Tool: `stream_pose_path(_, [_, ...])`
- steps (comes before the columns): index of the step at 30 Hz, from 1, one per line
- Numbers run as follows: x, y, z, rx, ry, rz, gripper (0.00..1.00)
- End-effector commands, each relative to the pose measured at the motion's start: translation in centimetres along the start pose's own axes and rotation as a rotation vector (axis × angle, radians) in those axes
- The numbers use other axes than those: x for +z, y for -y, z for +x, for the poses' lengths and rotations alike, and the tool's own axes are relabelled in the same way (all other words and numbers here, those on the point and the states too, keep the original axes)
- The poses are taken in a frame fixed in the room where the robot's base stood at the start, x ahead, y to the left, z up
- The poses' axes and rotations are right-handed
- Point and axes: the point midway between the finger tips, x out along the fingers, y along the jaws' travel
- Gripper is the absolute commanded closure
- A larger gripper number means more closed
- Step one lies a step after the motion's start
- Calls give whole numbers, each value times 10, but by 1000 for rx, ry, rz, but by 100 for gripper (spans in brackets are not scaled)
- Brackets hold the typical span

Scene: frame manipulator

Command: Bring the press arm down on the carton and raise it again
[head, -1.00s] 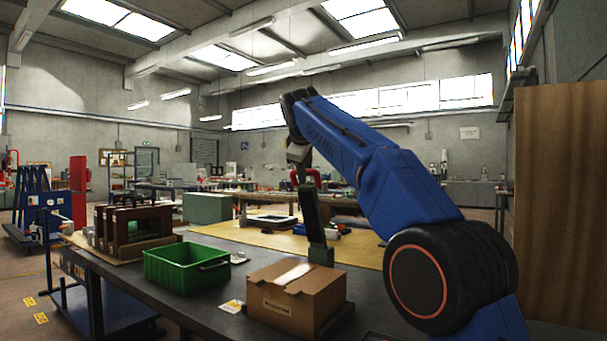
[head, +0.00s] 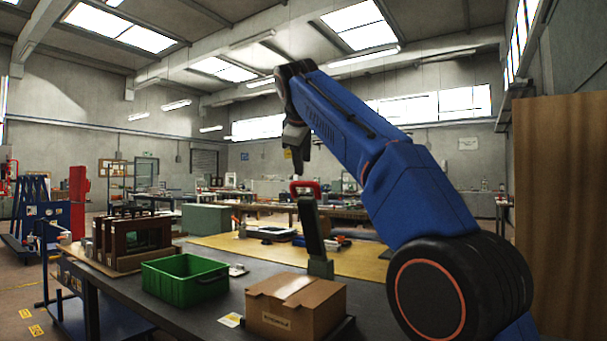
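The carton (head: 290,307), a brown cardboard box with a label on its front and a strip of tape on top, sits on the dark bench. Behind it the press arm (head: 312,232) stands raised, a dark grey-green lever leaning slightly left, rising from a small block at the carton's back right. A red handle (head: 305,187) shows at its top. My gripper (head: 297,160) points down above the handle, with a visible gap between them. It looks empty. Its fingers are small and dark, seen side-on, so their opening is unclear.
A green bin (head: 185,279) stands left of the carton, with a small label card (head: 230,320) between them. Brown wooden frames (head: 137,238) stand farther left on the bench. A wooden panel (head: 560,200) rises at the right. The bench's near left has free room.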

Motion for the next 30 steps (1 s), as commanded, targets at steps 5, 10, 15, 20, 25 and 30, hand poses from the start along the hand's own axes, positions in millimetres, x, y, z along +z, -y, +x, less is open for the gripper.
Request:
stream_pose_path(5, [-1,0,-34,2,-2,0,64])
stream_pose_path(10, [0,-1,-55,2,-1,0,64])
stream_pose_path(15, [0,-1,-65,2,-1,1,64])
stream_pose_path(20, [0,-1,-67,2,0,1,64])
stream_pose_path(25, [0,-1,-67,2,0,1,64])
stream_pose_path(30, [0,-1,-66,2,0,1,64])
